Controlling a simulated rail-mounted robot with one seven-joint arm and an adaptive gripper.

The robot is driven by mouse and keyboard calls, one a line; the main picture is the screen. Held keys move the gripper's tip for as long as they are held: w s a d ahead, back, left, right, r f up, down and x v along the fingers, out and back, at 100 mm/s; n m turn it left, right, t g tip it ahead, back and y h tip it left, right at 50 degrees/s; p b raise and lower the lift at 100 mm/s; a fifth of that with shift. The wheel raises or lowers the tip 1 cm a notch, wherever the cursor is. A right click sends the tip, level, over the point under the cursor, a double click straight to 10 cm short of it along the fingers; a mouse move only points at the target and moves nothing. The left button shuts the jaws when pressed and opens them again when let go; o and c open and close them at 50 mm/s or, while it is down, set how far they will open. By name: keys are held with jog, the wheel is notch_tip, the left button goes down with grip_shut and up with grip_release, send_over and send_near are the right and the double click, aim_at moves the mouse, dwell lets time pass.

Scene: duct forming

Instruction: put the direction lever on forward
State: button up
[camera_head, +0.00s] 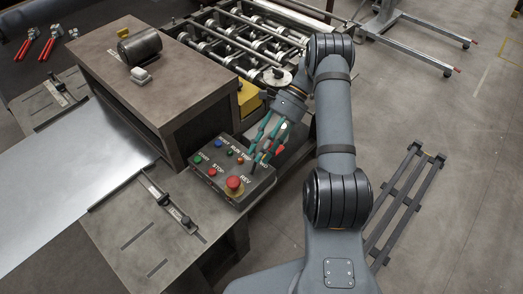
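The control box (225,190) has a dark sloped top with several coloured buttons and a large red mushroom button (234,184). My gripper (265,156), with teal finger links, points down over the box's right end. The direction lever cannot be clearly made out; my fingers hide that part of the box. A small red part (279,150) shows beside the fingers, and I cannot tell what it belongs to. Whether the fingers touch or hold anything cannot be told.
A brown-topped machine housing (150,75) carries a dark motor (140,46) behind the box. A roller frame (240,40) lies beyond my gripper. Sheet metal (70,180) lies at left. Red-handled tools (38,45) lie at upper left. A dark rack (400,205) stands on the right floor.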

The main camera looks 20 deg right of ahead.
jog(key=v, duration=1.2)
jog(key=shift+s+a, duration=0.15)
dwell(0.6)
jog(key=x, duration=1.1)
jog(key=shift+s+a+f, duration=0.1)
jog(key=shift+a+f, duration=0.15)
jog(key=shift+f, duration=0.05)
